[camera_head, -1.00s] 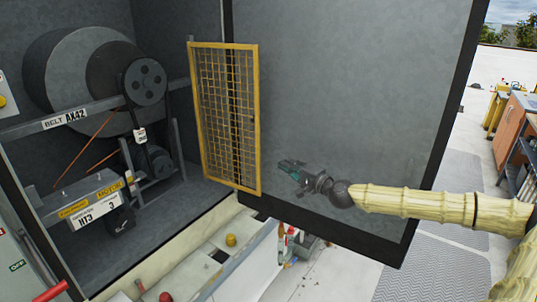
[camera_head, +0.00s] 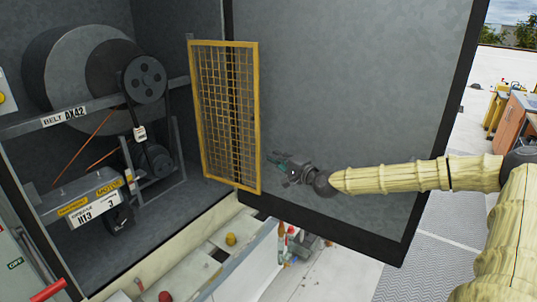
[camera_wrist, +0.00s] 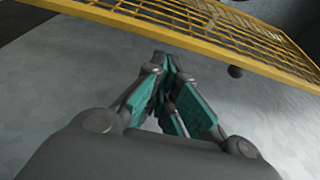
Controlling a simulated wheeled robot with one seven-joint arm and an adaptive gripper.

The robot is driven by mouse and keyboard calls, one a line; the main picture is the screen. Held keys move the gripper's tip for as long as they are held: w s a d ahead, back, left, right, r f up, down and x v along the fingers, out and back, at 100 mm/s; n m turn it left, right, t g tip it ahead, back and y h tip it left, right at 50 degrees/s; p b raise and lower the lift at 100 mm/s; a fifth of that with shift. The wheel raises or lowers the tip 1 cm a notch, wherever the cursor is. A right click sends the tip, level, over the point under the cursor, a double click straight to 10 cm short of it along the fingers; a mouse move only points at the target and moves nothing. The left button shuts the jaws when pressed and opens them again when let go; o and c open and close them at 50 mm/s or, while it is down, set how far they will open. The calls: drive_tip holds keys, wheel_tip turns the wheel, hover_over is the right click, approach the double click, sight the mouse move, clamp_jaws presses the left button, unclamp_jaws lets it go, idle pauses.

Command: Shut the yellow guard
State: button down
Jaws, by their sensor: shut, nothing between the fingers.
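The yellow guard (camera_head: 255,120), a framed mesh panel, stands swung open at the right side of the machine bay, in front of the large grey door panel. The belt and pulleys (camera_head: 147,82) behind its opening are uncovered. My gripper (camera_head: 273,158) is shut and empty, just right of the guard's lower right edge, with a small gap in the picture. In the wrist view the guard's yellow frame (camera_wrist: 205,45) crosses the top, beyond the closed teal fingertips (camera_wrist: 163,62). I cannot tell whether they touch the guard.
The grey door panel (camera_head: 350,90) stands close behind my gripper. A motor box (camera_head: 90,200) sits low in the bay. Below are a white ledge (camera_head: 245,262) and a yellow knob (camera_head: 231,239). A red handle (camera_head: 45,290) is at lower left.

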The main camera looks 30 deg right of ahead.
drive_tip(key=shift+w+a+p, duration=0.2)
drive_tip(key=shift+w+p, duration=0.05)
drive_tip(key=shift+w, duration=0.7)
drive_tip(key=shift+w+a+p, duration=0.15)
drive_tip(key=shift+w+p, duration=0.05)
drive_tip(key=shift+w, duration=0.75)
drive_tip(key=shift+a, duration=0.15)
